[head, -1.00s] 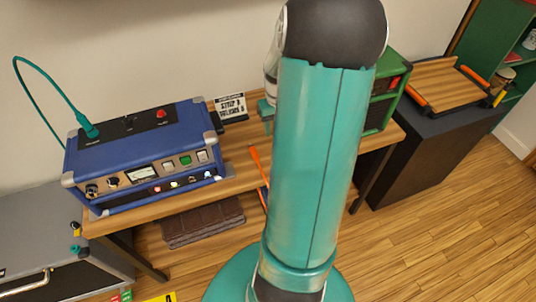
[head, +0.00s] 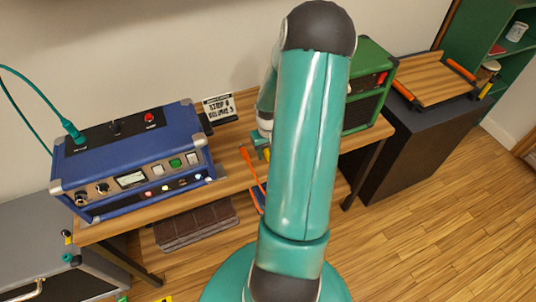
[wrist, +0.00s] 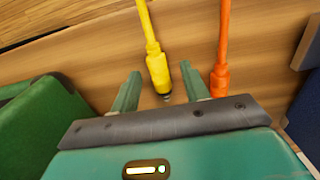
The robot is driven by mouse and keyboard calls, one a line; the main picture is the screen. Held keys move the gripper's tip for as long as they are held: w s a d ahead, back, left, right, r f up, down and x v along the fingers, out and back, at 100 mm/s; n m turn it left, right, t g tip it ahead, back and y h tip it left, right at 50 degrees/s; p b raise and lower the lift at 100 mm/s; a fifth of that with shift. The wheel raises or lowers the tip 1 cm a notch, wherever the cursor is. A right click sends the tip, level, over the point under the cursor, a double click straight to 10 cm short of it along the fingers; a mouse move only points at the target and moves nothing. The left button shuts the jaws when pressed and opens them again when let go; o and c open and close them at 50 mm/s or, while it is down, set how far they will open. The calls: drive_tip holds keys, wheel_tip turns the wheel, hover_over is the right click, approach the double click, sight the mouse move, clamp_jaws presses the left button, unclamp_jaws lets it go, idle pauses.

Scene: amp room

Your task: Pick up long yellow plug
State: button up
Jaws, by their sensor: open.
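In the wrist view, the long yellow plug (wrist: 158,74) hangs from a yellow cable and points down the picture, with a metal tip. It lies between the two teal fingers of my gripper (wrist: 160,88), which are apart, with a gap on each side of the plug. I cannot tell how far the fingers are from it in depth. In the head view, my gripper (head: 261,142) shows only partly at the left edge of my arm, over the wooden table. Most of the yellow plug is hidden there.
An orange plug (wrist: 219,80) on an orange cable lies just right of my right finger. The blue amp (head: 130,160) stands on the table to the left, the green amp (head: 368,90) to the right. A small sign (head: 219,108) stands at the back.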

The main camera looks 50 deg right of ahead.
drive_tip(key=shift+f, duration=0.2)
clamp_jaws()
drive_tip(key=shift+r, duration=0.15)
